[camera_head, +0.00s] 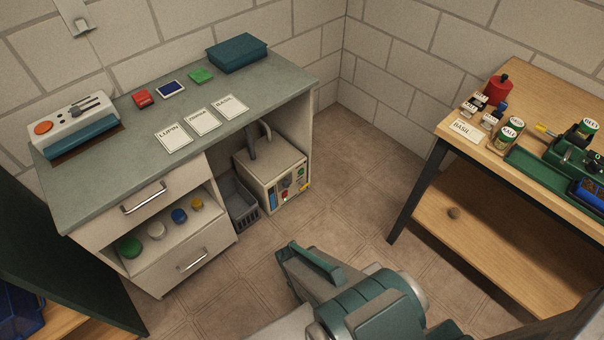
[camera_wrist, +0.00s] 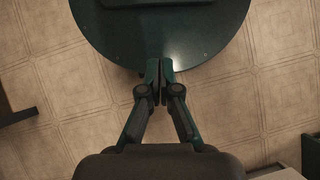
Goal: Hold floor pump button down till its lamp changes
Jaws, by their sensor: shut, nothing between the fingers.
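The floor pump (camera_head: 262,168) is a cream box on the floor, in the open bay under the right end of the grey counter. Dark pipes rise from its top. Its front panel (camera_head: 291,188) faces right and carries a blue strip and small red, green and yellow spots. These are too small to tell button from lamp surely. My arm reaches in from the bottom of the head view, apart from the pump. In the wrist view my gripper (camera_wrist: 160,72) is shut and empty, pointing down over the floor; the pump is not in that view.
A grey crate (camera_head: 236,203) stands left of the pump. The grey counter (camera_head: 240,118) overhangs the pump. A wooden bench (camera_head: 480,155) with bottles and a green tray is at right. Tiled floor (camera_head: 345,200) in front of the pump is clear.

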